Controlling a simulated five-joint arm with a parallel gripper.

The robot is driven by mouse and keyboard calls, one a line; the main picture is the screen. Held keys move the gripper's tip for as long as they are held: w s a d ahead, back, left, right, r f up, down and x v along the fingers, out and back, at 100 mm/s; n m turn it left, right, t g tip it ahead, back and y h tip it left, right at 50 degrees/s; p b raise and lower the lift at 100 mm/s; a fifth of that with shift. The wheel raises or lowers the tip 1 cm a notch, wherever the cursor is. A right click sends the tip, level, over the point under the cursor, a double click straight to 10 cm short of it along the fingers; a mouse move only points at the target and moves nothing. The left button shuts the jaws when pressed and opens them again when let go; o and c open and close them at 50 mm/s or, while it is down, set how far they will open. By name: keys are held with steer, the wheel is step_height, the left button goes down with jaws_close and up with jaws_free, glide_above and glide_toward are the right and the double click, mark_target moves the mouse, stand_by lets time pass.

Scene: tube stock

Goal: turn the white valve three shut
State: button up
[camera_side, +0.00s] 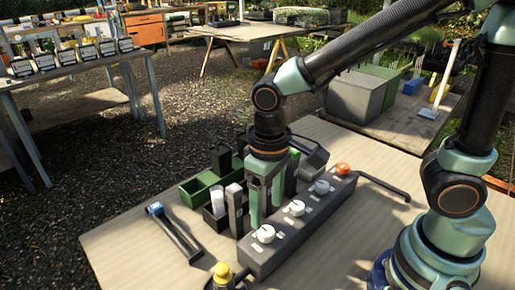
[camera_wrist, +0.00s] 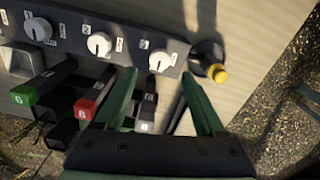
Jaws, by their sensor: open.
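My gripper (camera_side: 266,214) points down beside the block, with green fingers apart and empty. In the wrist view, my gripper (camera_wrist: 160,74) has its fingertips either side of the white knob nearest the yellow cap (camera_wrist: 162,60). I cannot tell whether they touch it.
A yellow-capped fitting (camera_side: 222,272) stands at the block's near end. Green trays (camera_side: 190,193) and dark upright holders (camera_side: 234,208) crowd the block's left side. A blue-ended tool (camera_side: 156,210) lies farther left.

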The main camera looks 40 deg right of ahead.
mark_target(267, 231)
step_height(267, 231, up, 6)
steer(key=shift+r, duration=0.1)
stand_by(0.4)
steer(key=d+r+m+t, duration=0.1)
steer(key=d+r+t, duration=0.1)
steer(key=d, duration=0.5)
steer(key=w+d+r+m+t, duration=0.1)
steer(key=d+r+t, duration=0.1)
steer(key=d, duration=0.5)
steer(key=shift+r+t, duration=0.15)
steer(key=shift+t, duration=0.65)
